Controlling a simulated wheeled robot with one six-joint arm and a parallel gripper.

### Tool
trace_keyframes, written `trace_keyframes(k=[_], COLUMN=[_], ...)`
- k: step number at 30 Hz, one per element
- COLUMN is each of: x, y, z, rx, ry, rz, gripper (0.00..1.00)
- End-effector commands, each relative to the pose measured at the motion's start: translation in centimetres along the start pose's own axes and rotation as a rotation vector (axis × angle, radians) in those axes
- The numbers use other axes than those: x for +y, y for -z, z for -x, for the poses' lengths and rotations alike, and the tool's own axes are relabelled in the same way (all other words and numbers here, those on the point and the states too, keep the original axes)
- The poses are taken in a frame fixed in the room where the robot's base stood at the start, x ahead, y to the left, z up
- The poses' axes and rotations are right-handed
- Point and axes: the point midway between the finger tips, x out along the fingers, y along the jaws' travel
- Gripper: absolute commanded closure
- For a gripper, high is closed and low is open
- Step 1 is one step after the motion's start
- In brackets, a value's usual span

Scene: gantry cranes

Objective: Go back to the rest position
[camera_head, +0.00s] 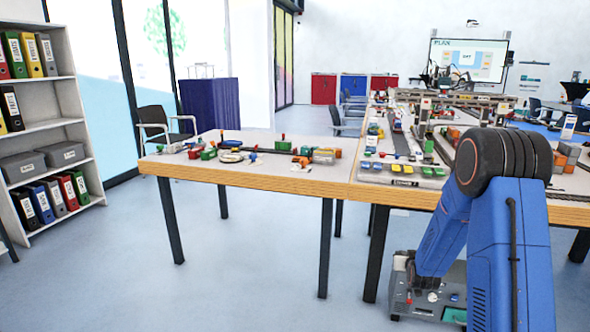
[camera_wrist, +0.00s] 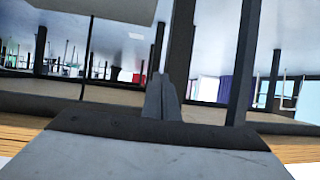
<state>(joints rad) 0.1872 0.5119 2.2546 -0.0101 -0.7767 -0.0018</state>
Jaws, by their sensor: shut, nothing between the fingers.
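My arm is blue with a black joint and stands at the right of the head view, in front of the table. My gripper is hidden in the head view. In the wrist view my gripper (camera_wrist: 162,98) shows its two grey fingers together, shut and empty. The wrist picture appears upside down, with the wooden table edge (camera_wrist: 300,146) along the bottom and dark table legs (camera_wrist: 182,45) rising behind the fingers. The gripper seems to be low, near the table's front edge. I cannot tell the exact gap to it.
The long table (camera_head: 270,184) carries small coloured parts on its left half and model cranes (camera_head: 455,98) with tracks on its right. A shelf of binders (camera_head: 45,130) stands at the left. A chair (camera_head: 160,125) stands behind the table. Floor at front left is clear.

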Motion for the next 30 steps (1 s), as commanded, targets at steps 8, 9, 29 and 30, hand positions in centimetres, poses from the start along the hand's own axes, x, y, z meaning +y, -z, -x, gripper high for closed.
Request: trace_keyframes(k=[8,9,29,30], x=[-1.9,-2.2,-5.1,-5.2], y=[4.2,4.7,7.8,7.8], z=[6.6,7.6,26.8,28.1], rx=[-0.095,-0.109,-0.350,-0.365], ry=[0.022,0.026,0.073,0.076], rz=[0.012,0.014,0.049,0.052], gripper=[1.00,1.00,1.00,1.00])
